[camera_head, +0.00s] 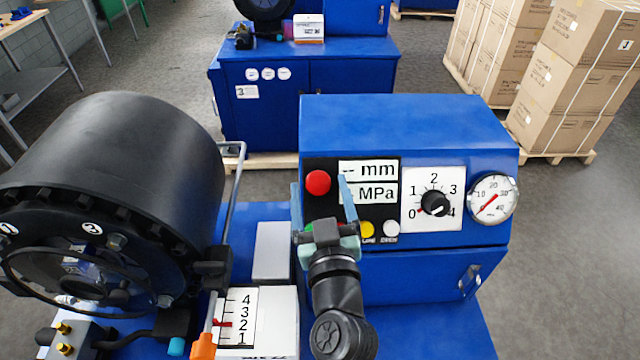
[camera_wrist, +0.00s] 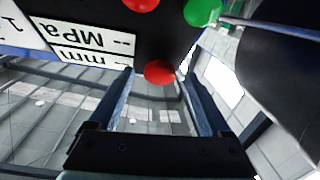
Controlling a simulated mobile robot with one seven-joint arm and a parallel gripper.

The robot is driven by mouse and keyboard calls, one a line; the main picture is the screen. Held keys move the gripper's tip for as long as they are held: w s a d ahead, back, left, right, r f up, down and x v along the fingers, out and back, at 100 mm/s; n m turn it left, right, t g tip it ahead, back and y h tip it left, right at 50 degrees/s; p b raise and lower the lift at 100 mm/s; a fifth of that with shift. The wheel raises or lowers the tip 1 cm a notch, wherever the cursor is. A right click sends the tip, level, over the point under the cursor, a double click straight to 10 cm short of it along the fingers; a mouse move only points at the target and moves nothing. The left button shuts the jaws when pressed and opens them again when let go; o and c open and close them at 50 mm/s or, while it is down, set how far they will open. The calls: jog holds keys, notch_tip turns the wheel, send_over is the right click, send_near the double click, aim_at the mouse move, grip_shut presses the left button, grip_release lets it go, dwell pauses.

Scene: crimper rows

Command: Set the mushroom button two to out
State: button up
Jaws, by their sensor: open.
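The red mushroom button (camera_head: 318,182) is on the black panel at the upper left of the near blue cabinet's front. In the wrist view the red button (camera_wrist: 158,72) shows between and just beyond the tips of my fingers. I cannot tell whether it is pushed in or out, and no number shows beside it. My gripper (camera_head: 319,186) is open and empty in front of the panel, one finger on each side of the button. The fingers also show in the wrist view (camera_wrist: 157,80). I cannot tell whether they touch it.
A second red button (camera_wrist: 140,5) and a green button (camera_wrist: 202,12) are close by. A yellow button (camera_head: 367,229), a white button (camera_head: 391,228), the mm/MPa display (camera_head: 369,182), a rotary knob (camera_head: 435,203) and a gauge (camera_head: 493,197) lie to the right. A large black crimper drum (camera_head: 110,160) stands left.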

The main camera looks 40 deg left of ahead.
jog(key=shift+w+a, duration=0.1)
grip_shut()
dwell(0.4)
